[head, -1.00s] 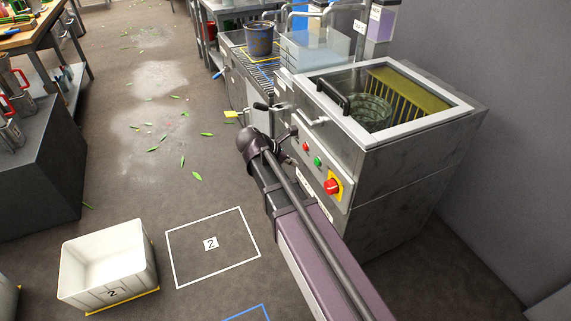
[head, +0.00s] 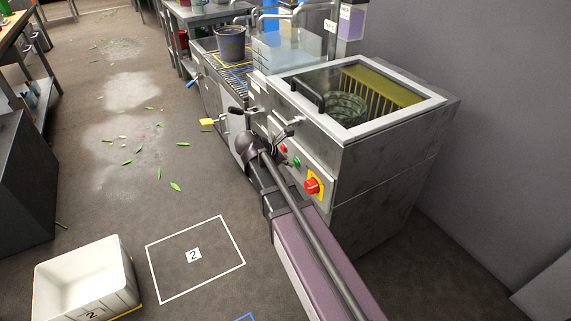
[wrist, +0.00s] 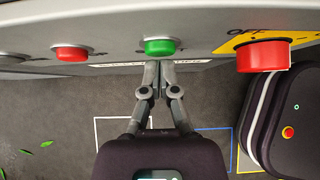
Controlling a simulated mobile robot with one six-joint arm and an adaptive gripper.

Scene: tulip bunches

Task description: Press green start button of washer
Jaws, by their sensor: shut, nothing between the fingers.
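The washer (head: 385,160) is a grey metal cabinet with a lidded basin, to the right of my arm in the head view. Its green start button (wrist: 160,46) is on the front panel, at the top middle of the wrist view; it also shows in the head view (head: 297,162). My gripper (wrist: 159,64) is shut and empty, its fingertips just below the green button in the wrist view. I cannot tell whether they touch it.
A small red button (wrist: 71,53) is left of the green one. A large red knob on yellow (wrist: 264,56) is to its right. A white bin (head: 85,278) stands on the floor at left, beside a marked floor square (head: 195,256). Floor between is clear.

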